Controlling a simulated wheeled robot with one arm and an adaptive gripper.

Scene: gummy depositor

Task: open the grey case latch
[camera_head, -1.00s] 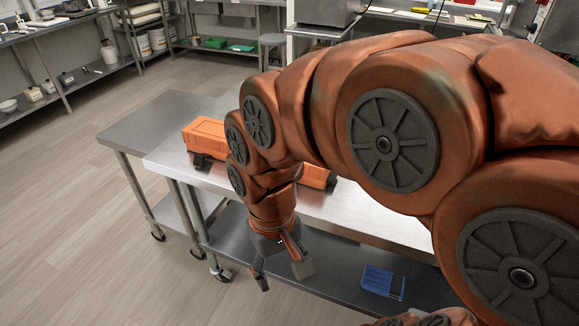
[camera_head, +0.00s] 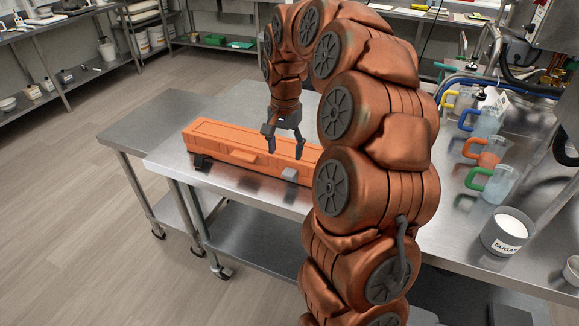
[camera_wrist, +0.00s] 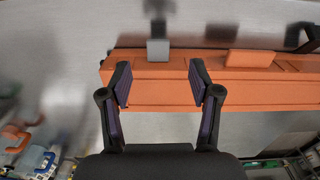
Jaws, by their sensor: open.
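A long orange case (camera_head: 225,140) lies closed on the steel table; its orange body also shows in the wrist view (camera_wrist: 155,92). The grey latch (camera_head: 290,174) is on the case's near side, toward its right end. In the wrist view the grey latch (camera_wrist: 158,50) lies past the fingertips, lined up with the gap between them. My gripper (camera_head: 284,144) is open and empty above the right part of the case, pointing down. In the wrist view its two fingers (camera_wrist: 159,84) spread over the case, apart from the latch. Whether they touch the case I cannot tell.
A black latch (camera_head: 202,162) is at the case's left end. An orange handle (camera_head: 242,158) sits between the latches. Colour-handled jugs (camera_head: 490,150) and a sugar tub (camera_head: 507,231) stand at the right. The table in front of the case is bare.

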